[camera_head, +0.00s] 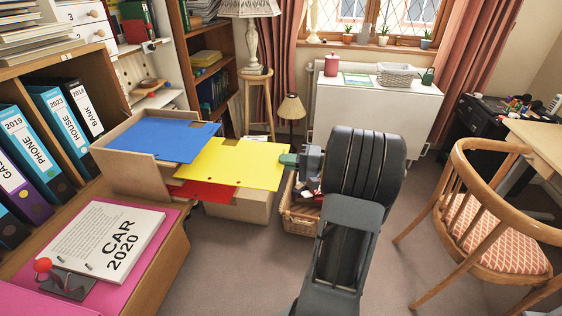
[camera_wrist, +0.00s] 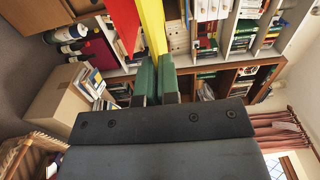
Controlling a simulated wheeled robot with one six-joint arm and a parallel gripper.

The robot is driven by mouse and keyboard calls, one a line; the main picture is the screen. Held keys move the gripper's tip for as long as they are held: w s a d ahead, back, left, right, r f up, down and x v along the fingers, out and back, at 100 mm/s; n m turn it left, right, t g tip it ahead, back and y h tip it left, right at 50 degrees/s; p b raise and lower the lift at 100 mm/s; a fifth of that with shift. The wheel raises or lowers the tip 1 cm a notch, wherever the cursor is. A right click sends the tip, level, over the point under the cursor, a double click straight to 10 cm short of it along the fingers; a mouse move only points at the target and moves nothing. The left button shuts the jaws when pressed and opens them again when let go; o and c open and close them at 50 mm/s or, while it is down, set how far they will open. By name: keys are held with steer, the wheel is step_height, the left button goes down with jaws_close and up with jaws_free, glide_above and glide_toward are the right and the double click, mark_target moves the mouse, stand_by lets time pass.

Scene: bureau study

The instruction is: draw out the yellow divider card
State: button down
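The yellow divider card (camera_head: 235,163) lies roughly level, its left end close to the blue card and its right end reaching out over the floor. The blue card (camera_head: 160,137) lies to its left on an open cardboard box (camera_head: 128,175). A red card (camera_head: 207,192) shows beneath the yellow one. My gripper (camera_head: 287,159) is at the right edge of the yellow card. In the wrist view its green fingertips (camera_wrist: 155,72) are close together with the yellow card (camera_wrist: 154,28) between them. The red card (camera_wrist: 125,25) is beside it there, clear of the fingers. How far the yellow card still overlaps the box is hidden.
A shelf with labelled binders (camera_head: 62,130) stands at the left, with a CAR 2020 file (camera_head: 95,240) on a pink surface below. Another carton (camera_head: 240,207) and a wicker basket (camera_head: 298,220) stand below the cards. A wooden chair (camera_head: 490,220) is at the right.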

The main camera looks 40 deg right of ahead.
steer(key=v, duration=0.7)
steer(key=shift+s+d+r, duration=0.2)
steer(key=shift+s, duration=0.15)
stand_by(0.5)
stand_by(0.5)
